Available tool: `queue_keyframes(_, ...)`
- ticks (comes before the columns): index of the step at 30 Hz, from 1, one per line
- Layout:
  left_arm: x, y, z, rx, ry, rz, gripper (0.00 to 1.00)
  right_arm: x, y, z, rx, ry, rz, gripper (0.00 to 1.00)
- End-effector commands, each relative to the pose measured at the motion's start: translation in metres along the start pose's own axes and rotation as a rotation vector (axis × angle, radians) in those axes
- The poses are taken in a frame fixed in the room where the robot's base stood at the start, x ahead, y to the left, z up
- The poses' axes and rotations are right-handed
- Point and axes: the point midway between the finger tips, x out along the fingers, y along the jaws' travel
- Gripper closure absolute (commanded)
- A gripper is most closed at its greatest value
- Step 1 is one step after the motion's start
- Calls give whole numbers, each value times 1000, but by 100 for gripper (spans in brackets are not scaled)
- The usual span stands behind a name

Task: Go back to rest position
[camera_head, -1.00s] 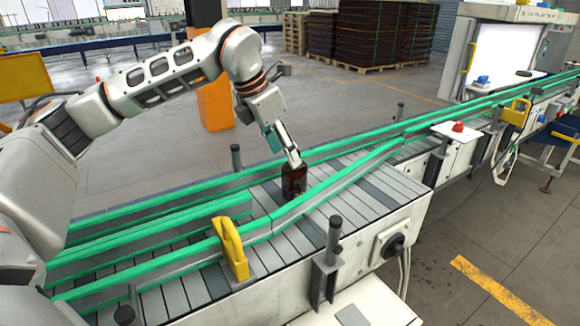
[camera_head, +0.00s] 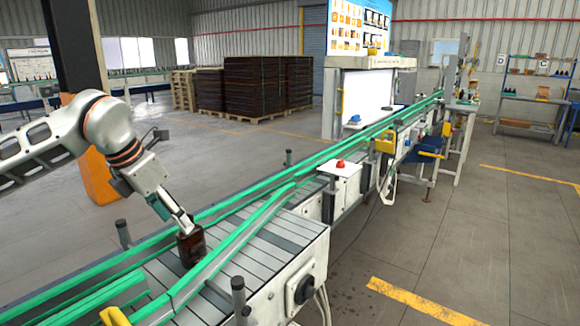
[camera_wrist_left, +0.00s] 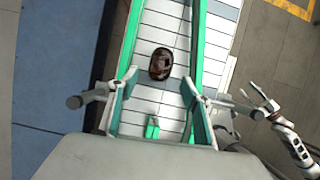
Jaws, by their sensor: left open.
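A dark amber bottle (camera_head: 191,247) stands upright on the conveyor's slats, between green side rails. My left gripper (camera_head: 186,226) points down at the bottle's top in the head view. In the left wrist view my left gripper (camera_wrist_left: 160,79) has its two fingers spread wide. The bottle (camera_wrist_left: 161,62) shows from above near the fingertips, with gaps to both sides. I cannot tell how much height lies between fingers and bottle. At the right of the wrist view a grey arm reaches in, seemingly my right one; its gripper (camera_wrist_left: 246,100) is too small to read.
The conveyor's green rails (camera_head: 265,208) run from lower left to upper right. A box with a red button (camera_head: 340,168) and a black knob (camera_head: 303,289) stick out on its near side. Stacked dark crates (camera_head: 250,88) stand far back.

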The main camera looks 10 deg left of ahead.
Motion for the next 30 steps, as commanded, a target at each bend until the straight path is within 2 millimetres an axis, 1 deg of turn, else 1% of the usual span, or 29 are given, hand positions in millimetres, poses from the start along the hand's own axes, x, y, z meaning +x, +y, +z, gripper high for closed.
queue_keyframes(1, 10, -1, -1, 0, 4, -2, 52, 0, 0, -1, 0, 0, 0, 60)
queue_keyframes(9, 58, -1, 0, 0, 3, -3, 52, -3, 1, -5, -1, 0, 0, 60)
queue_keyframes(14, 85, -1, 0, 0, 3, -3, 52, -5, 2, -7, -1, -1, 2, 60)
queue_keyframes(16, 96, 0, -2, 0, 2, -2, 52, -3, 3, -3, -1, -4, 4, 60)
queue_keyframes(17, 88, 0, 1, 0, -2, 0, 52, -5, 4, -6, -2, -3, 4, 60)
queue_keyframes(18, 83, 0, 4, 0, -4, 1, 52, -4, 4, -3, -2, -6, 5, 60)
queue_keyframes(21, 76, 0, 6, -1, -1, 0, 52, -3, 4, -2, -2, -7, 5, 60)
queue_keyframes(25, 71, 0, 8, 0, -1, 0, 52, -3, 4, -2, -1, -7, 5, 60)
queue_keyframes(30, 70, 0, 8, 0, 0, -1, 52, -3, 3, -2, 0, -6, 4, 60)
